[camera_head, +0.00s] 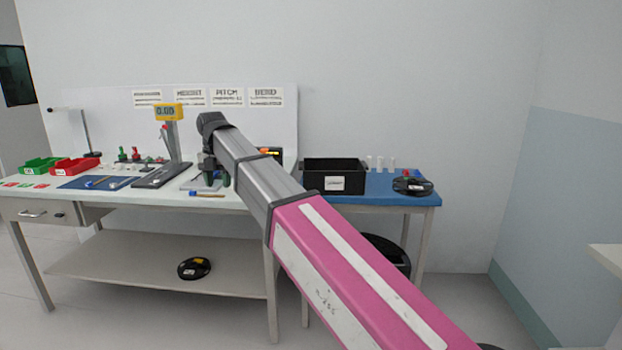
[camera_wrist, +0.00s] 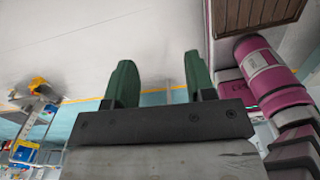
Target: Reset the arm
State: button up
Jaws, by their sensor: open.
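My arm, pink and grey, reaches from the lower right of the head view up toward the workbench (camera_head: 190,260). My gripper (camera_head: 219,177) hangs at its far end, in front of the bench's back edge, partly hidden by the arm. In the wrist view my gripper (camera_wrist: 157,85) shows two green fingers spread well apart with nothing between them. Whether it touches anything on the bench cannot be told.
The bench holds a red bin (camera_head: 75,165), a green bin (camera_head: 42,165) and a stand with a yellow display (camera_head: 168,112). A blue-topped table (camera_head: 385,197) bears a black crate (camera_head: 333,187) and a black spool (camera_head: 412,186). Another spool (camera_head: 194,268) lies on the lower shelf.

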jog(key=w+d+f+m, duration=0.2)
jog(key=d+f+m, duration=1.5)
jog(key=d+f, duration=0.8)
jog(key=s+d+f+m, duration=0.6)
jog(key=d+f+m, duration=0.2)
jog(key=d, duration=0.3)
jog(key=s+d+f+m, duration=0.5)
jog(key=d+f+m, duration=0.2)
jog(key=d+m, duration=0.2)
jog(key=d, duration=0.2)
jog(key=shift+s+d+f+m, duration=0.3)
jog(key=shift+s+d+f, duration=0.05)
